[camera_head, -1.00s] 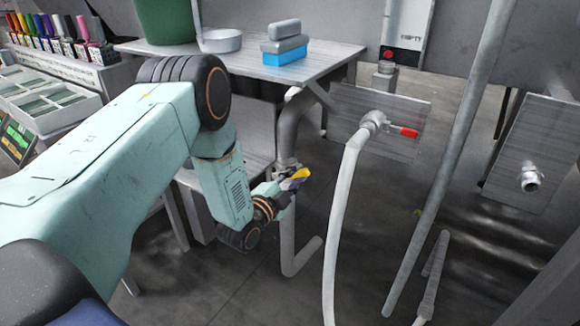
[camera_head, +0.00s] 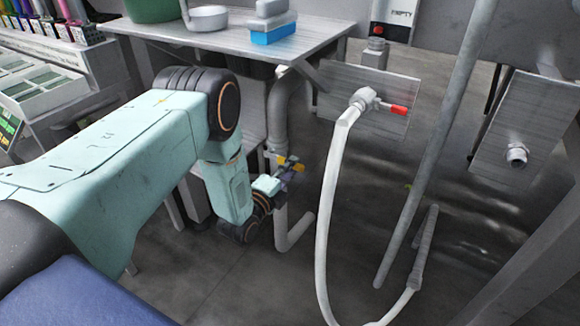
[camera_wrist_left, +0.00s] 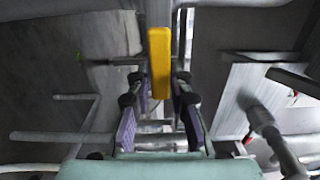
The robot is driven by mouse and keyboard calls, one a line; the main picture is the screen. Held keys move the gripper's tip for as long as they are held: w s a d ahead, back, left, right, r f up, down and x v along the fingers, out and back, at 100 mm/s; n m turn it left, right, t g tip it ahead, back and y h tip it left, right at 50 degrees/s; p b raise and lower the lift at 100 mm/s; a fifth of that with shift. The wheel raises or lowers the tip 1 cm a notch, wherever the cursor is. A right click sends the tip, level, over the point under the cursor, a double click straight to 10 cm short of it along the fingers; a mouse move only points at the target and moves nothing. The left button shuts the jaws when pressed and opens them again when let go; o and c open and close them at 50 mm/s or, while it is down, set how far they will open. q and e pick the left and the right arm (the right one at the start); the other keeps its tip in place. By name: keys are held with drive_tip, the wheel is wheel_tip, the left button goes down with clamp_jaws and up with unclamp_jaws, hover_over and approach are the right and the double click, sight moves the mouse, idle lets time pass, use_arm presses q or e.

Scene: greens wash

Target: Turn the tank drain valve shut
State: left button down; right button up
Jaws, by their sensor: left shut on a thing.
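The drain valve's yellow handle (camera_head: 291,161) is on the grey drain pipe (camera_head: 279,110) below the bench. It is small and partly covered by my gripper in the head view. My left gripper (camera_head: 284,172) is at the handle, beside the pipe. In the left wrist view the yellow handle (camera_wrist_left: 160,62) stands upright in the picture, between the purple-padded fingers of my left gripper (camera_wrist_left: 158,88). The gripper is shut on the handle. The valve body is mostly hidden. My right gripper is not in view.
A steel bench (camera_head: 215,40) stands above, with a blue-and-grey block (camera_head: 273,33) and a metal pan (camera_head: 206,18). A white hose (camera_head: 328,210) hangs right of the pipe from a red-levered tap (camera_head: 365,99). A slanted pole (camera_head: 440,150) stands farther right.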

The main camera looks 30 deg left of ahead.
use_arm(q)
drive_tip(key=shift+f, duration=0.1)
drive_tip(key=c, duration=1.2)
unclamp_jaws()
drive_tip(key=s, duration=1.2)
drive_tip(key=shift+a, duration=0.45)
